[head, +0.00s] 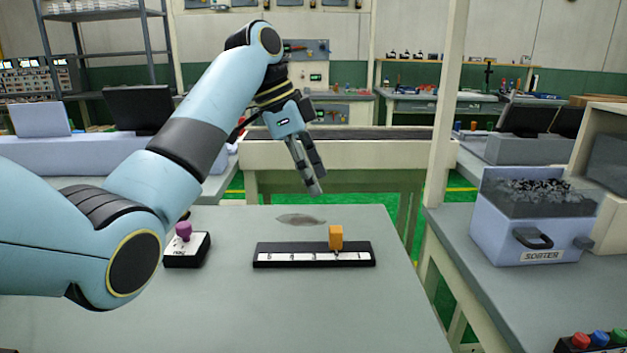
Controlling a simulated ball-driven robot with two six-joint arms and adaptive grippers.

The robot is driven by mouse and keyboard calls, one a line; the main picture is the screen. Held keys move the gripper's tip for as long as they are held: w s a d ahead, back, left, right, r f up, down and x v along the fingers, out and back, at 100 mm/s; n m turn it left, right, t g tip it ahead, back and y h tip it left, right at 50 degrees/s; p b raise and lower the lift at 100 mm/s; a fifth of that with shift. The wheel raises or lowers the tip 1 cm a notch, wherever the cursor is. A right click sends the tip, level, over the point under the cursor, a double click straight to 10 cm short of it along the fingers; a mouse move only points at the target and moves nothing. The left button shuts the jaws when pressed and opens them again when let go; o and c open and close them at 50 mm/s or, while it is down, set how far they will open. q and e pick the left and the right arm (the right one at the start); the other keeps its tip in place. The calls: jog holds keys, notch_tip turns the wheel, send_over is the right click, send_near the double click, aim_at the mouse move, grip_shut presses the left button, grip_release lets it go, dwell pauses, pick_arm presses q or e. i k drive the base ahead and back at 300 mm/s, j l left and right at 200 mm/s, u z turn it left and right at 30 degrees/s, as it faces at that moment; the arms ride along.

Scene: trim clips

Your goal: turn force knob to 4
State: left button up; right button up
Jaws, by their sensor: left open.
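A black strip (314,262) with a white marked scale lies on the grey table; its marks are too small to read surely. An orange block-shaped knob (336,237) stands upright on it, right of its middle. A purple knob (184,231) stands on a small black box (187,250) with a white label, partly behind my left arm. I cannot tell from lettering which one is the force knob. My left gripper (314,182) is open and empty, pointing down above the far part of the table, apart from both knobs. My right gripper is not in view.
The grey table (300,315) is clear in front of the strip. A dark oval patch (300,219) lies behind it. At the right, a bin labelled SORTER (540,220) and a box with coloured buttons (597,341) stand on another table. A pale post (446,130) rises behind.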

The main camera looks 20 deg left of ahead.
aim_at(183, 229)
jog(key=k+l, duration=0.3)
jog(key=k, duration=0.15)
jog(key=k+l, duration=0.25)
jog(key=k, duration=0.25)
jog(key=k+l, duration=0.3)
jog(key=k, duration=0.15)
